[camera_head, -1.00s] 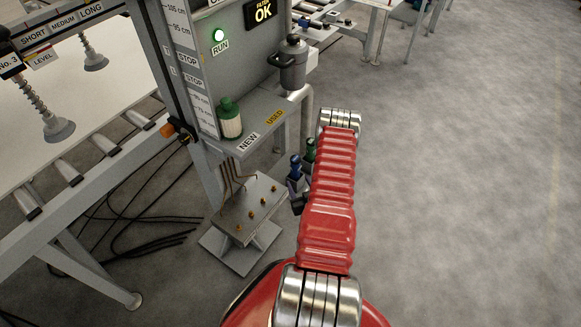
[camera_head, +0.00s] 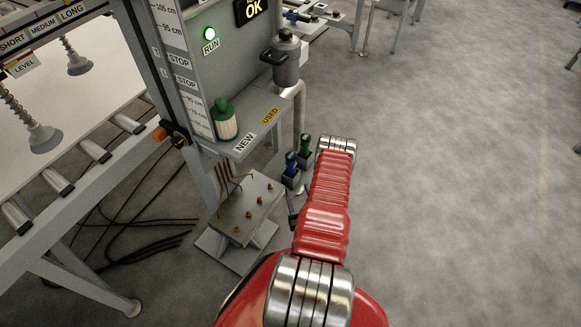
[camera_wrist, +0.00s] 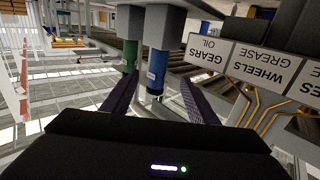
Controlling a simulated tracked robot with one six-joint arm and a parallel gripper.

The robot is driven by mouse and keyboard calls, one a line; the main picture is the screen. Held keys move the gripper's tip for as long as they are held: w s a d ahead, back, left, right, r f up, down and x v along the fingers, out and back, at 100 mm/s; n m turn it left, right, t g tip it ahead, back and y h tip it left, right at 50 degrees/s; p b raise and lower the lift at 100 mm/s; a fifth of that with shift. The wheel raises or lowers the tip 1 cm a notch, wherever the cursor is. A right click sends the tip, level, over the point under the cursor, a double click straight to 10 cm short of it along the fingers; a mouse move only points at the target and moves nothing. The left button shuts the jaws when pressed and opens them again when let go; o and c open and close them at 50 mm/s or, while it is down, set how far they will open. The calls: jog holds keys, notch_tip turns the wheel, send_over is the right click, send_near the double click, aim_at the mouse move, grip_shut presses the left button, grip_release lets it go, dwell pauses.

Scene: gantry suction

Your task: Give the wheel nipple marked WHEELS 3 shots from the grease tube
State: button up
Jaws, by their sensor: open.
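A blue tube (camera_head: 291,161) and a green tube (camera_head: 306,146) stand upright in dark holders beside the nipple plate; which one holds grease I cannot read. The plate (camera_head: 238,225) carries several brass nipples (camera_head: 249,213); their labels do not show in the head view. In the wrist view, which looks upside down, the blue tube (camera_wrist: 157,66) lies in line between the fingers of my open gripper (camera_wrist: 160,86), with the green tube (camera_wrist: 130,54) to the left. No grip on it shows. A WHEELS GREASE sign (camera_wrist: 262,66) shows at the right. In the head view my arm hides most of my gripper.
Above the plate is a shelf (camera_head: 262,128) with NEW and USED labels, a green-capped white filter (camera_head: 224,119) and a grey pot (camera_head: 286,62). A roller conveyor (camera_head: 60,181) runs at the left, with black cables on the floor. The floor at the right is clear.

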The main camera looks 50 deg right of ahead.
aim_at(291, 155)
jog(key=x, duration=0.7)
jog(key=shift+w+d, duration=0.25)
jog(key=shift+w, duration=0.15)
jog(key=shift+x, duration=2.65)
jog(key=shift+d+r, duration=0.1)
jog(key=shift+r, duration=0.05)
jog(key=shift+c, duration=0.6)
grip_shut()
jog(key=shift+r, duration=0.1)
jog(key=shift+r, duration=4.95)
